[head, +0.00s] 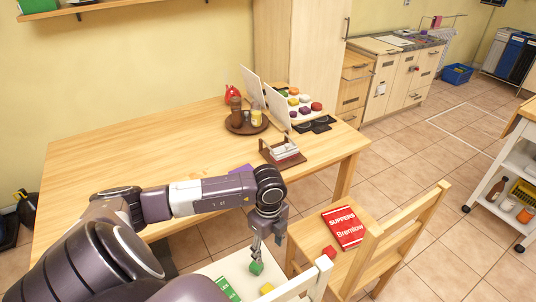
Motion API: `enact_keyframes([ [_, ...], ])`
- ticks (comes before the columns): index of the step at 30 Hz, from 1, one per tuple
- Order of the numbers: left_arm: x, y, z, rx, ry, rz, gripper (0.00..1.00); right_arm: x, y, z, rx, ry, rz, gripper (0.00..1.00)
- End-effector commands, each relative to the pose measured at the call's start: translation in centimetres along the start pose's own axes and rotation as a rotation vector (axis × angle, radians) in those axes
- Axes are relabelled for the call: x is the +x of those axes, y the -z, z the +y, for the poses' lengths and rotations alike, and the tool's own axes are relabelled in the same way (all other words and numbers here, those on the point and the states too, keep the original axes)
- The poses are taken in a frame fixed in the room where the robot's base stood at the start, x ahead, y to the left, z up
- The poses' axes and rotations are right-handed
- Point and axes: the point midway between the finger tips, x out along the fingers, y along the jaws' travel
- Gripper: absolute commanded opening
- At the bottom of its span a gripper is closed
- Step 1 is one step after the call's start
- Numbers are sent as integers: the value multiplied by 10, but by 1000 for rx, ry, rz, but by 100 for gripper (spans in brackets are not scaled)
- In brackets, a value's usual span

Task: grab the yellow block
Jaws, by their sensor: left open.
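The yellow block (266,288) is small in the head view, on the pale seat of a white chair (217,268) at the bottom of the picture. The chair's back partly hides the area around it. My left gripper (257,258) points down over this seat, with its jaws open. A green block (256,268) shows right at its fingertips, above and left of the yellow block in the picture. I cannot tell whether the fingers touch the green block. My right gripper is not in view.
A green book (228,289) lies on the white chair. A red block (329,252) shows by its back post. A wooden chair (392,243) with a red book (344,228) stands to the right. The wooden table (110,160) holds a round tray (246,127) and stands.

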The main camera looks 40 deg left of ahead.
Motion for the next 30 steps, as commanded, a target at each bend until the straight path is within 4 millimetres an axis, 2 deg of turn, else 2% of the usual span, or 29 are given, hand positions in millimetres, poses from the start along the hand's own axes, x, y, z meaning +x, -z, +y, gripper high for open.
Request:
enact_keyframes([
  [1,30,0,0,0,0,0,53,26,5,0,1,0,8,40],
  [9,103,0,0,0,0,0,53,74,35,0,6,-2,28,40],
  [18,182,0,0,0,0,0,53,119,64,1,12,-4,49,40],
  [24,218,0,0,0,0,0,53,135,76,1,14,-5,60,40],
  [30,231,0,0,0,0,0,53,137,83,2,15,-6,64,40],
])
